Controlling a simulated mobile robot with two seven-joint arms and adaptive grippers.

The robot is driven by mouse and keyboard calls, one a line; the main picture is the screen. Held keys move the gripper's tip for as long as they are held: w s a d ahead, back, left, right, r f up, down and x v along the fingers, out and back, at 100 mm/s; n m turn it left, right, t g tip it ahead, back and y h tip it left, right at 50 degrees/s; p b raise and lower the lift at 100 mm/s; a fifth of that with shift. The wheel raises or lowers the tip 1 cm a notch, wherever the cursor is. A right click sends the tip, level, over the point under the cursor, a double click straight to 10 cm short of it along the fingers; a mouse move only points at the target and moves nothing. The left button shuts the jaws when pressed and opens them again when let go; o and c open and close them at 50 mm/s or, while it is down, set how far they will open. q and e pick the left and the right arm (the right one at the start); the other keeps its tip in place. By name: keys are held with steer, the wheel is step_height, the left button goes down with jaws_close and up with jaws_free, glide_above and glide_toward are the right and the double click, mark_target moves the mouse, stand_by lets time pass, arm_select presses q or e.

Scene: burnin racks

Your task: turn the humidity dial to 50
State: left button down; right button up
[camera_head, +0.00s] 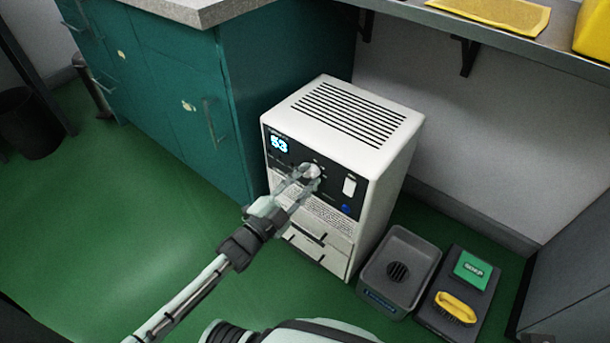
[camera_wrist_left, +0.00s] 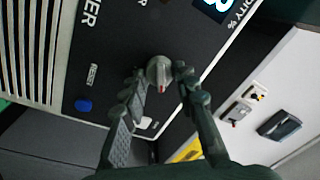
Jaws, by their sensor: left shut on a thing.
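The humidity dial (camera_head: 311,171) is a small pale knob on the black front panel of a white box-shaped unit (camera_head: 388,150). The lit display (camera_head: 279,145) on that panel reads 53. My left gripper (camera_head: 305,174) reaches the panel from the lower left and is shut on the dial. In the left wrist view, the fingers (camera_wrist_left: 160,80) stand on both sides of the grey dial (camera_wrist_left: 158,70), which carries a red pointer mark. Part of the display (camera_wrist_left: 218,6) shows at the top there, cut off. My right gripper is not in view.
Teal cabinets (camera_head: 180,100) stand close on the left.

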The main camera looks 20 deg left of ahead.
arm_select(q)
steer(key=shift+n+p, duration=0.35)
steer(key=shift+n, duration=0.85)
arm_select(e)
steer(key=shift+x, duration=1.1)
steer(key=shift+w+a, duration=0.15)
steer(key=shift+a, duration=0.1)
arm_select(q)
steer(key=c, duration=1.2)
jaws_free()
steer(key=shift+o, duration=0.2)
steer(key=shift+s, duration=0.1)
steer(key=v, duration=1.2)
